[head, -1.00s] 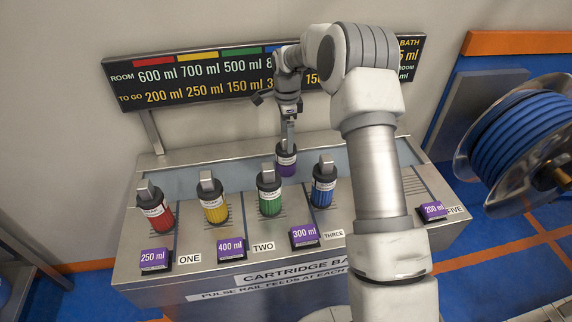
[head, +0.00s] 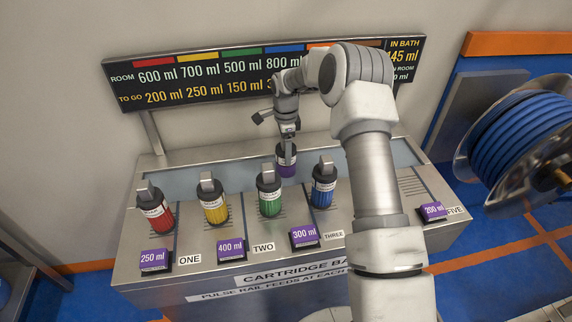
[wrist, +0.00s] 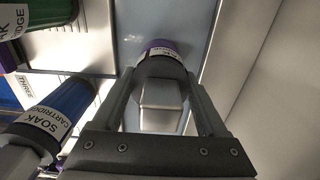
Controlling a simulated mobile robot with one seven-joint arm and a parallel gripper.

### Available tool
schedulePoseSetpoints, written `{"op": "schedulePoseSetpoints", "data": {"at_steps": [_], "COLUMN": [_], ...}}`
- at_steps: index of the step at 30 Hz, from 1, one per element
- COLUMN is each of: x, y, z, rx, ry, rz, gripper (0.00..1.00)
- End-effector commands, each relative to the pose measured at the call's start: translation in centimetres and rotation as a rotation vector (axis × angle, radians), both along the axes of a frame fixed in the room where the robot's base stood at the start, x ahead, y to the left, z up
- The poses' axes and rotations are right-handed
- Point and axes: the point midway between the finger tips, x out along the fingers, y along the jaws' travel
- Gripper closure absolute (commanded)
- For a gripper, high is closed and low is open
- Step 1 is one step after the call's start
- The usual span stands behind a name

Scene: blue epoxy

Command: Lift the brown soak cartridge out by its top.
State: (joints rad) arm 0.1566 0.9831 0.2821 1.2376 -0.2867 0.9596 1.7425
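No brown cartridge shows in either view; my arm covers part of the bench. My gripper (head: 287,152) is at a purple cartridge (head: 287,171) with a black top, standing upright at the back strip of the bench. In the wrist view the purple cartridge (wrist: 160,45) shows beyond my gripper (wrist: 161,75).
Red (head: 155,215), yellow (head: 214,207), green (head: 270,200) and blue (head: 323,193) cartridges stand in a row in front. Purple volume tags line the front edge. A display board (head: 200,80) is behind. A blue hose reel (head: 525,130) is at the right.

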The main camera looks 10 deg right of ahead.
Motion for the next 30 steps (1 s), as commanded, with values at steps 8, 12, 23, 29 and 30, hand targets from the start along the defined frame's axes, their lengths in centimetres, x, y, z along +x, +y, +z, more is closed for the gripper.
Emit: {"op": "schedulePoseSetpoints", "data": {"at_steps": [8,12,23,29,30], "x": [0.0,0.0,0.1,0.1,0.2], "y": [0.0,0.0,0.0,0.0,0.0], "z": [0.0,0.0,0.2,2.6,3.3], "rx": [0.0,0.0,0.0,-0.002,-0.001], "ry": [0.0,-0.001,-0.002,-0.006,-0.006], "rz": [0.0,0.0,0.0,0.001,0.001], "gripper": [0.79,1.0,1.0,1.0,1.0]}}
